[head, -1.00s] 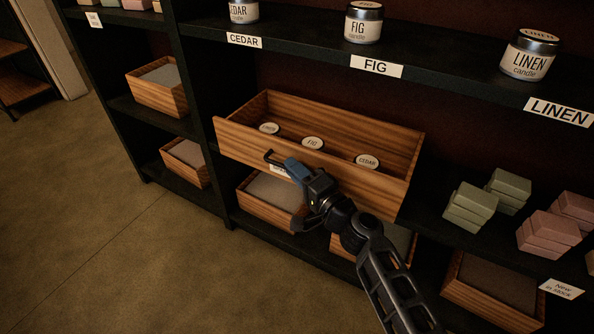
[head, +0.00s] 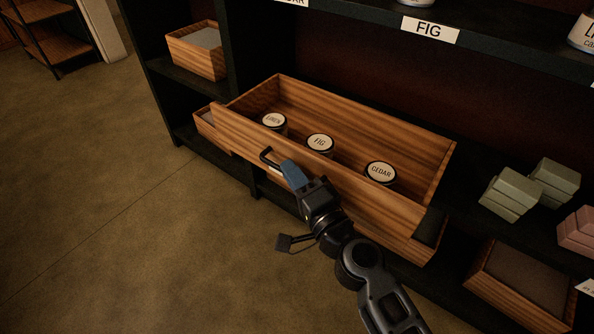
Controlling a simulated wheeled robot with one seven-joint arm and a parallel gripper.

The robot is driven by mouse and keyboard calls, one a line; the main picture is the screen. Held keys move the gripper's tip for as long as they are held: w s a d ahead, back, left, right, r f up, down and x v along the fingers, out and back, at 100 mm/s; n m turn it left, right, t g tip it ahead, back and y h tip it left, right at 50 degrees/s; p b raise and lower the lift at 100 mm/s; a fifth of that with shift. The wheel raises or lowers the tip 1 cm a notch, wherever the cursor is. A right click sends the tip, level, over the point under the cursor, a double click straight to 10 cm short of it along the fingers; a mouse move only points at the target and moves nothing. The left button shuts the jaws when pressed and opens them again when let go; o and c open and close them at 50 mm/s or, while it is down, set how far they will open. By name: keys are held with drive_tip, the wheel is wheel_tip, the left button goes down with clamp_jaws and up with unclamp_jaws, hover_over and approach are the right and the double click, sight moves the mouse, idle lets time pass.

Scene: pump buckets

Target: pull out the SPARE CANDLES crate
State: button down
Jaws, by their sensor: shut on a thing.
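The large wooden crate (head: 424,153) juts out over the edge of the middle shelf. Three lidded jars stand in it, with lids reading LINEN (head: 274,120), FIG (head: 320,143) and CEDAR (head: 381,173). A dark handle (head: 268,158) is on the crate's front. My gripper (head: 285,170) is shut on this handle, with its blue fingers at the front panel. The crate's front label is hidden behind my gripper.
Stacked green boxes (head: 516,194) and pink boxes (head: 578,232) sit on the shelf to the right. Smaller wooden crates stand at the upper left (head: 197,52) and lower right (head: 518,290). The floor (head: 140,220) in front is clear.

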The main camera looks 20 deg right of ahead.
drive_tip(key=shift+f, duration=0.1)
drive_tip(key=c, duration=1.2)
unclamp_jaws()
drive_tip(key=shift+o, duration=0.2)
drive_tip(key=b+v, duration=0.2)
drive_tip(key=v, duration=0.5)
drive_tip(key=shift+s, duration=0.35)
drive_tip(key=shift+d, duration=0.1)
drive_tip(key=s+d+f+n+g+h, duration=0.1)
drive_tip(key=s+d+f+n+h, duration=0.15)
drive_tip(key=s, duration=0.65)
drive_tip(key=s+d+f+n+g+h, duration=0.1)
drive_tip(key=s+d+n, duration=0.2)
drive_tip(key=s, duration=0.7)
drive_tip(key=s+d+r+n+g+h, duration=0.1)
drive_tip(key=s+r+n, duration=0.25)
drive_tip(key=s, duration=0.35)
drive_tip(key=s+d+r+n, duration=0.1)
drive_tip(key=s+r+n, duration=0.25)
drive_tip(key=s, duration=0.35)
wheel_tip(320, 180, up, 27)
drive_tip(key=p, duration=2.6)
drive_tip(key=shift+s+r+n, duration=0.25)
drive_tip(key=shift+s+n, duration=0.1)
drive_tip(key=shift+s, duration=0.1)
